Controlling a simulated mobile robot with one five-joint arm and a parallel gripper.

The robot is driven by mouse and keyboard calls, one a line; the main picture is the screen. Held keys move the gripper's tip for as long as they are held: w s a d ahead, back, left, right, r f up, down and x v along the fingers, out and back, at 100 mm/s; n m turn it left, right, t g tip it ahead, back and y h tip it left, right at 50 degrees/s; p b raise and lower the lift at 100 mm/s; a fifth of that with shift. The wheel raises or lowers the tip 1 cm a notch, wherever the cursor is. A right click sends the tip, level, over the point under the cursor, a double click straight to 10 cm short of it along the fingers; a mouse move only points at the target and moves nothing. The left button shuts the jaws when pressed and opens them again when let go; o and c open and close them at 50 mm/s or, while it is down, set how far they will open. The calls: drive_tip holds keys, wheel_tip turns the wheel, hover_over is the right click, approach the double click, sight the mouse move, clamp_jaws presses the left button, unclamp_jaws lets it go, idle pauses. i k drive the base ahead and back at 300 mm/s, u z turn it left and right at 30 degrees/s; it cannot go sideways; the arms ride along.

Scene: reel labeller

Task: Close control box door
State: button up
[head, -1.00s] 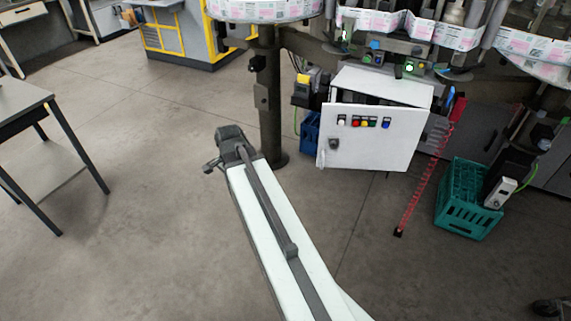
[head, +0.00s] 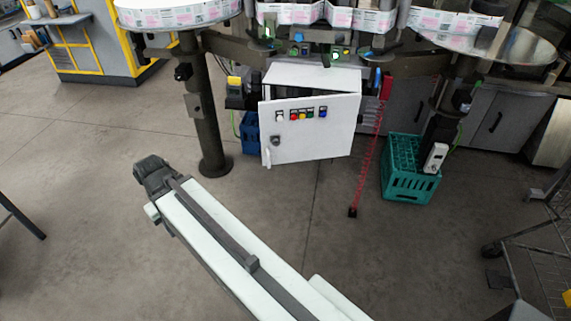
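The white control box (head: 305,75) stands under the reel machine, a little above the middle of the head view. Its door (head: 318,136) is ajar, with a dark gap showing along its top edge. The door carries several coloured buttons and a dark latch (head: 275,140) near its left edge. My gripper (head: 147,190) is at the end of my white arm, left of the box and apart from the door. I cannot tell whether its fingers are open or shut.
A dark post (head: 206,120) stands left of the box, with a blue crate (head: 249,132) behind. A red chain barrier (head: 369,150) and a green crate (head: 408,184) are to the right. A wire cart (head: 545,250) is at the right edge. The floor before the box is clear.

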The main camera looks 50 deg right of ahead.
sight(312, 137)
drive_tip(key=z, duration=0.2)
drive_tip(key=k, duration=1.25)
drive_tip(key=u, duration=0.7)
drive_tip(key=i, duration=1)
drive_tip(key=z, duration=0.05)
